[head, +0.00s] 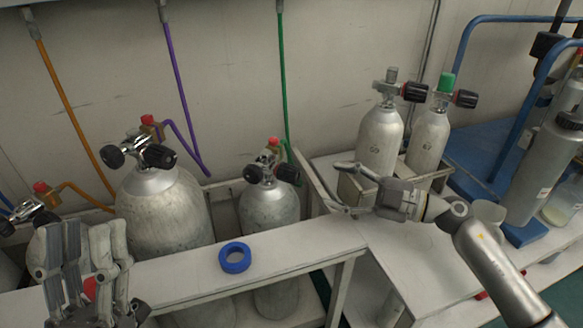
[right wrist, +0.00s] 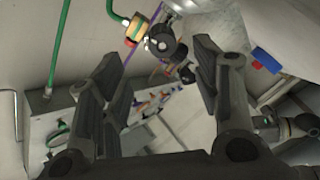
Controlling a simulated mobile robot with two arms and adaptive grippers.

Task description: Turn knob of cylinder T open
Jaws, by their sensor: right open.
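Several grey cylinders with black valve knobs are in the head view; I cannot read which is T. One with a green hose (head: 268,208) stands behind the bench rail, its black knob (head: 287,173) facing right. A larger cylinder (head: 163,215) with a purple hose stands left of it. My right gripper (head: 337,187) is open and empty, right of the green-hose cylinder. In the right wrist view, black knobs (right wrist: 160,42) and the green hose show beyond and between the open fingers (right wrist: 157,62), apart from them. My left gripper (head: 82,228) is at the lower left; its opening is unclear.
A blue ring (head: 235,257) lies on the white bench rail (head: 180,280). Two cylinders (head: 380,140) (head: 428,137) stand in a rack behind my right arm. A blue trolley frame (head: 483,155) and a grey bottle (head: 540,165) are at the right.

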